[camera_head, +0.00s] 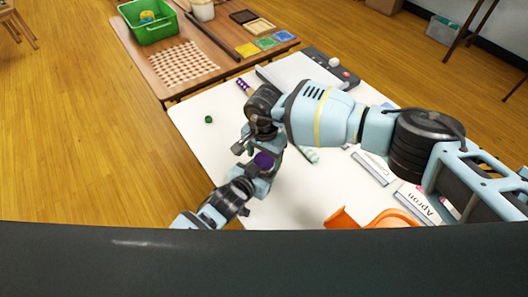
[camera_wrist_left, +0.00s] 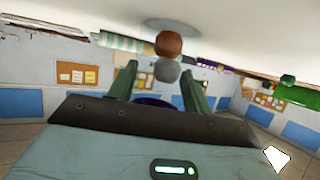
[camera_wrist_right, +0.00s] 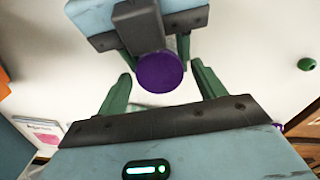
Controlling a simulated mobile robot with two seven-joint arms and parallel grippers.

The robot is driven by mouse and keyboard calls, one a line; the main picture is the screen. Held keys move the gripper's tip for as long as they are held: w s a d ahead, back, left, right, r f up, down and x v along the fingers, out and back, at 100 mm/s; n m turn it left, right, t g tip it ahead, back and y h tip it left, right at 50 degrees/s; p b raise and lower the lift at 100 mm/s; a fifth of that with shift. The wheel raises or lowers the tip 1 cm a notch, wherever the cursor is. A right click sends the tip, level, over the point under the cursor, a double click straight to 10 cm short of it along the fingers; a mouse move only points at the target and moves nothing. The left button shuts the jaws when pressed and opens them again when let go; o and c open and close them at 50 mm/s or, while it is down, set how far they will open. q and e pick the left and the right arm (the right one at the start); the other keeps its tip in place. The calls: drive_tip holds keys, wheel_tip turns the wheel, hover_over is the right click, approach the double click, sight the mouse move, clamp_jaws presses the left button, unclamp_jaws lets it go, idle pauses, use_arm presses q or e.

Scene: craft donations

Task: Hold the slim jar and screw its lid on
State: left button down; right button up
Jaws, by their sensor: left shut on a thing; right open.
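A round purple lid (camera_head: 264,160) shows between my two grippers over the white table. In the right wrist view the lid (camera_wrist_right: 160,73) faces the camera, in front of my left gripper (camera_wrist_right: 154,50). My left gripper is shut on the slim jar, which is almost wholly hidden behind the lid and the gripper. I cannot tell whether the lid is seated on its threads. My right gripper (camera_wrist_right: 162,78) is open, its fingers apart on either side of the lid, with gaps showing. In the left wrist view only a dark purple edge (camera_wrist_left: 150,100) shows between the left fingers.
A small green cap (camera_head: 208,119) lies on the white table (camera_head: 200,150). Orange curved things (camera_head: 342,219) and boxes labelled Apron (camera_head: 418,204) are at the right front. A brown table (camera_head: 150,77) with a green crate (camera_head: 150,32) stands behind.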

drive_tip(key=c, duration=1)
drive_tip(key=m, duration=0.4)
drive_tip(key=shift+m, duration=0.3)
drive_tip(key=m, duration=0.5)
drive_tip(key=o, duration=1.1)
drive_tip(key=shift+r, duration=0.1)
drive_tip(key=shift+r, duration=2.2)
